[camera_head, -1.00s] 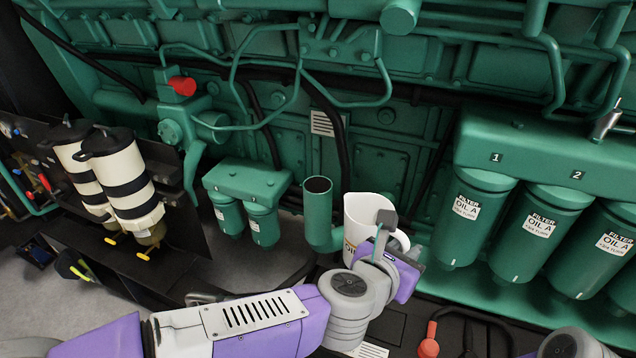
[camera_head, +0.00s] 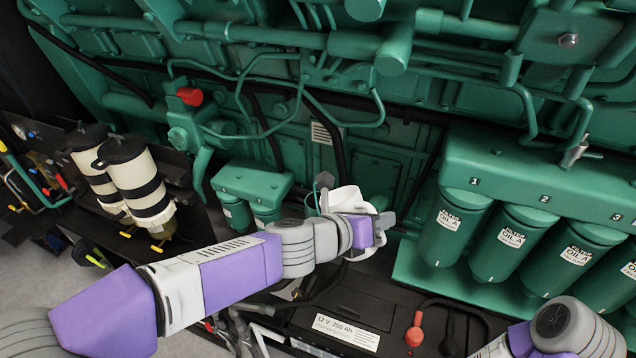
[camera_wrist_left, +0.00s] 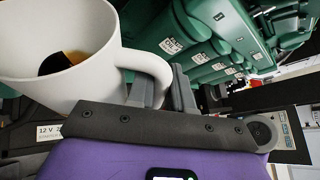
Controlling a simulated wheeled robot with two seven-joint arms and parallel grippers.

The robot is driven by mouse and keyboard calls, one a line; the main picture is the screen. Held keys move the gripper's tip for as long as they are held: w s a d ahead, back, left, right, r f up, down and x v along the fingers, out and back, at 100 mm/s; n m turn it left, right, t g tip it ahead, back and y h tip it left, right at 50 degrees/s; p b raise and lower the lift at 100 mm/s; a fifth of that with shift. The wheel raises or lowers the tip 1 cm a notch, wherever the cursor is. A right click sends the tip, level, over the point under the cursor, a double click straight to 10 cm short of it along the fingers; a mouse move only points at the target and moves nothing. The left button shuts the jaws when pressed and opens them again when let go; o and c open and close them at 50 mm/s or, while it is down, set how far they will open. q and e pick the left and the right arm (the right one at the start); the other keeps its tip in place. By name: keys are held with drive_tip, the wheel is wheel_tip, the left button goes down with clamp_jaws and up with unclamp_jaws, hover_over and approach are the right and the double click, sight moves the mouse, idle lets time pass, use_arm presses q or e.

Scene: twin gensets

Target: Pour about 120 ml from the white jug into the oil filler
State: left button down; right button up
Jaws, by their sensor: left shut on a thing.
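The white jug (camera_head: 343,199) is at the centre of the head view, partly covered by my left gripper (camera_head: 382,223). My left gripper is shut on its handle, which shows in the wrist view (camera_wrist_left: 150,72). Dark brown liquid (camera_wrist_left: 68,62) lies inside the jug, to one side. The jug looks tilted toward the oil filler (camera_head: 324,180), a green upright pipe with a dark open mouth. The jug is right beside the filler and hides much of it. I cannot tell whether liquid is flowing. My right gripper is out of view.
Green oil filters (camera_head: 510,240) hang at the right, and a smaller filter pair (camera_head: 250,190) is left of the filler. A battery (camera_head: 350,325) with a red terminal cap (camera_head: 414,335) lies below. Two cream canisters (camera_head: 135,180) stand at the left. Green pipes run above.

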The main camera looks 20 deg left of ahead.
sight(367, 203)
use_arm(q)
drive_tip(key=shift+w+a+r+p, duration=0.1)
drive_tip(key=shift+a+r+p, duration=0.1)
drive_tip(key=shift+r+p, duration=0.3)
drive_tip(key=shift+w+a+r+p, duration=0.1)
drive_tip(key=shift+a+r+p, duration=0.1)
drive_tip(key=shift+r, duration=0.45)
drive_tip(key=shift+w+a+r+n+h+p, duration=0.1)
drive_tip(key=shift+a+r+n+h+p, duration=0.15)
drive_tip(key=shift+n+h+p, duration=0.25)
drive_tip(key=shift+w+a+r+n+p, duration=0.25)
drive_tip(key=shift+r+n+p, duration=0.25)
drive_tip(key=shift+p, duration=0.55)
drive_tip(key=shift+a+h, duration=0.15)
drive_tip(key=shift+h, duration=0.15)
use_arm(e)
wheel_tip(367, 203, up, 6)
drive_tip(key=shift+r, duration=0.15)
use_arm(q)
drive_tip(key=shift+w+a+r+n+g+p, duration=0.15)
drive_tip(key=shift+a+n+g+p, duration=0.15)
drive_tip(key=shift+n+p, duration=0.35)
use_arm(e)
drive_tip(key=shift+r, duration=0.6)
